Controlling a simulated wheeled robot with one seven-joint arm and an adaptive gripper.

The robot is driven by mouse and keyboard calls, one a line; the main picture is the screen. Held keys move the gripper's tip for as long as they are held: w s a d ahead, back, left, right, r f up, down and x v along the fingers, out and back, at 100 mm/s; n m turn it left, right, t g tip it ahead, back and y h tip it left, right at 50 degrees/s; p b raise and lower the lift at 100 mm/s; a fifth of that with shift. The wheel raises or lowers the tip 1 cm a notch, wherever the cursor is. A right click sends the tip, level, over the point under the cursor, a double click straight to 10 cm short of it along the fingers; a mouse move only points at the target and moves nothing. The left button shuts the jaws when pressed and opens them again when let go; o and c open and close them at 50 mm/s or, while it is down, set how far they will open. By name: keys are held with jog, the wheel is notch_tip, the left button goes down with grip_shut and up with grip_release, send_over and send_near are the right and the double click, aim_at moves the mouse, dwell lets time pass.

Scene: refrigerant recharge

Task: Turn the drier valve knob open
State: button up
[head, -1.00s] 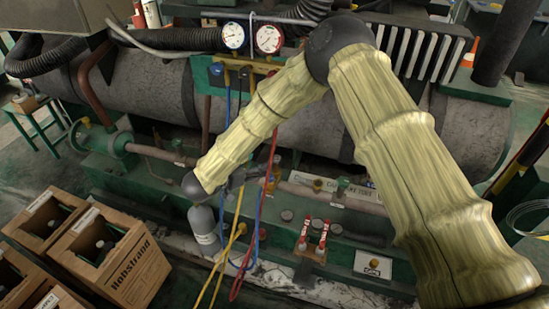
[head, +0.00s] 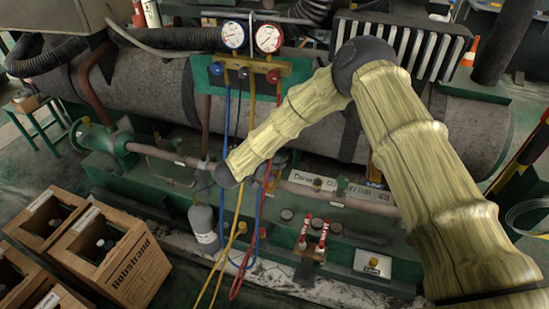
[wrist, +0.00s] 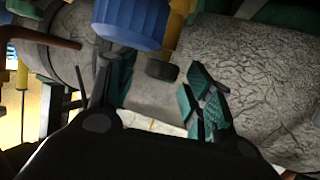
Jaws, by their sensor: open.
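My gripper (wrist: 158,98) is open in the wrist view, with a dark finger at left and a green-padded finger at right. Nothing is held between them. A blue ribbed knob (wrist: 132,22) on a yellow body is at the top of that view, beyond the fingers. A small dark knob-like part (wrist: 162,71) lies below it, between the fingers in the picture. In the head view my forearm partly hides the gripper. I cannot tell which part is the drier valve knob.
Two gauges (head: 252,37) stand over a manifold with blue (head: 216,68) and red (head: 273,76) knobs. Blue, yellow and red hoses (head: 240,225) hang beside my wrist. A grey cylinder (head: 203,228) stands below. Wooden crates (head: 115,258) are at lower left.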

jog(key=c, duration=1)
jog(key=shift+d+n, duration=0.1)
jog(key=shift+n, duration=0.2)
jog(key=n+t+y+p, duration=0.2)
jog(key=y, duration=0.1)
jog(key=shift+s+d+r+n, duration=0.15)
jog(key=shift+n, duration=0.15)
jog(key=n+t+y, duration=0.1)
jog(key=n+y, duration=0.2)
jog(key=y, duration=0.1)
jog(key=shift+d, duration=0.2)
jog(key=n+y, duration=0.3)
jog(key=n+y+b, duration=0.1)
jog(key=y, duration=0.1)
jog(key=shift+d+f+n, duration=0.25)
jog(key=shift+n, duration=0.15)
jog(key=shift+d+n+g+y+b, duration=0.1)
jog(key=shift+n+g+y+b, duration=0.2)
jog(key=shift+n+g+y, duration=0.5)
jog(key=shift+d+n+g+y+b, duration=0.1)
jog(key=shift+n+g+y+b, duration=0.2)
jog(key=shift+n+y, duration=0.9)
jog(key=shift+y, duration=0.3)
